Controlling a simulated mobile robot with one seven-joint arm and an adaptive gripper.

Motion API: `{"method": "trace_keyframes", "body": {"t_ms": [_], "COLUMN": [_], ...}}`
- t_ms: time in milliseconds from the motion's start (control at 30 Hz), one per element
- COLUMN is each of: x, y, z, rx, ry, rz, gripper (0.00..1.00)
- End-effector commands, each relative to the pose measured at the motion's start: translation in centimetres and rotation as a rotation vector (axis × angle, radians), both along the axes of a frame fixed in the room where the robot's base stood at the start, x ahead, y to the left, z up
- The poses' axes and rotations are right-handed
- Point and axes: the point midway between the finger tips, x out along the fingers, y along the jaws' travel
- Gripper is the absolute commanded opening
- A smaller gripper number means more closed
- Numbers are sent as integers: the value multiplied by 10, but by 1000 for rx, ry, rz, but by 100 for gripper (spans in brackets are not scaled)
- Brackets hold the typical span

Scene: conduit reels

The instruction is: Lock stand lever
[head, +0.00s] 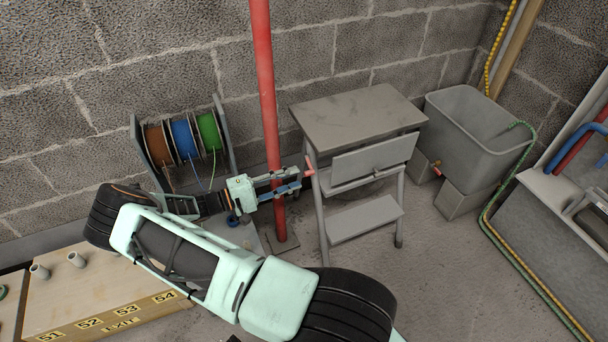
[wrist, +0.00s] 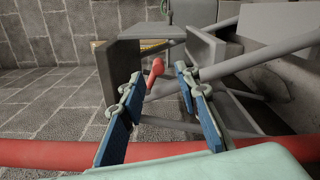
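The grey stand (head: 352,112) has a flat top, a tilted front panel and a lower step. A short red lever (head: 309,164) sticks out at its left side. In the wrist view the red lever (wrist: 155,68) shows beyond my fingertips, roughly in line with the gap between them. My gripper (head: 299,179) is open, with its blue-padded fingers apart and nothing between them. It is just left of the stand, close to the lever. I cannot tell whether a fingertip touches it. The wrist view shows the open gripper (wrist: 158,80) with grey stand parts ahead.
A red vertical pipe (head: 265,85) stands right beside my gripper. It crosses low in the wrist view (wrist: 50,153). A reel rack (head: 222,125) with brown, blue and green reels is at left. A grey trough (head: 465,150) is right of the stand. Open floor lies in front.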

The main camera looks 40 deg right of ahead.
Motion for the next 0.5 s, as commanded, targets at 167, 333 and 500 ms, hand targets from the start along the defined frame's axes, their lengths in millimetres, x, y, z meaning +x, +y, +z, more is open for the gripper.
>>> {"method": "trace_keyframes", "body": {"t_ms": [167, 333, 500], "x": [9, 14, 15], "y": [36, 56, 62], "z": [0, -1, 0], "rx": [1, 2, 0], "ry": [-1, 0, 1], "rz": [3, 4, 1], "gripper": [30, 30, 30]}}
